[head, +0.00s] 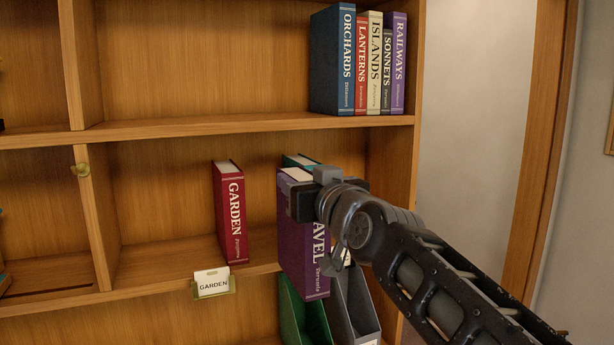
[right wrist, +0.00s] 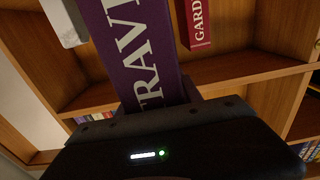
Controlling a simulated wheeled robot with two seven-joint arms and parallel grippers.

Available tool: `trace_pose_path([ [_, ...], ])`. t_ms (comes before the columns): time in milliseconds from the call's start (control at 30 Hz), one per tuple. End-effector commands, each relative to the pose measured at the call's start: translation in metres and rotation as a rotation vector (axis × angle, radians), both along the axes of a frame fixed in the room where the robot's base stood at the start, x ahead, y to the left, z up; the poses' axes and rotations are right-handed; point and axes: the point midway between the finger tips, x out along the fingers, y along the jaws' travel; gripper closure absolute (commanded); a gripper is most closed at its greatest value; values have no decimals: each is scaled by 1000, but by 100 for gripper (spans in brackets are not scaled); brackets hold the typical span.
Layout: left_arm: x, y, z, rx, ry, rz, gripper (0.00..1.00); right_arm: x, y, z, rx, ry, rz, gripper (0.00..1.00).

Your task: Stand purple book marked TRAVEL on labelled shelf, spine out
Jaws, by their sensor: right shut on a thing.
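The purple book (head: 300,245) is upright in the head view, its spine with white lettering facing out; the arm covers the first letters, and "AVEL" shows. My right gripper (head: 304,198) is shut on its upper part. The book is in front of the middle shelf (head: 160,262), right of the red GARDEN book, its lower end below the shelf's front edge. In the right wrist view the purple book (right wrist: 142,55) shows "TRAV" along its spine. A white GARDEN label (head: 212,283) is on the shelf edge below the red book. My left gripper is not in view.
The red GARDEN book (head: 231,212) stands on the middle shelf. A teal book (head: 296,160) is mostly hidden behind the purple one. Green (head: 302,315) and grey (head: 355,305) file holders stand below. Several books, including blue ORCHARDS (head: 333,62), stand on the upper shelf.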

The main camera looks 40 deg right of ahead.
Motion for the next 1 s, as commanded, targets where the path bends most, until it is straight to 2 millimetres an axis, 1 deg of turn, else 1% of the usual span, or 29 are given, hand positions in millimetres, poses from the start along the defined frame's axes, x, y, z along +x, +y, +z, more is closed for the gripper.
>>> trace_pose_path([
  [433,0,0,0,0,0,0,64,0,2,-2,-2,-6,7,100],
  [667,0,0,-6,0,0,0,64,1,2,-3,-3,-5,6,100],
  [867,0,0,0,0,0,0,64,15,-3,-2,-1,-3,7,100],
  [1000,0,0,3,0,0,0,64,30,-8,-1,-1,-4,8,100],
])
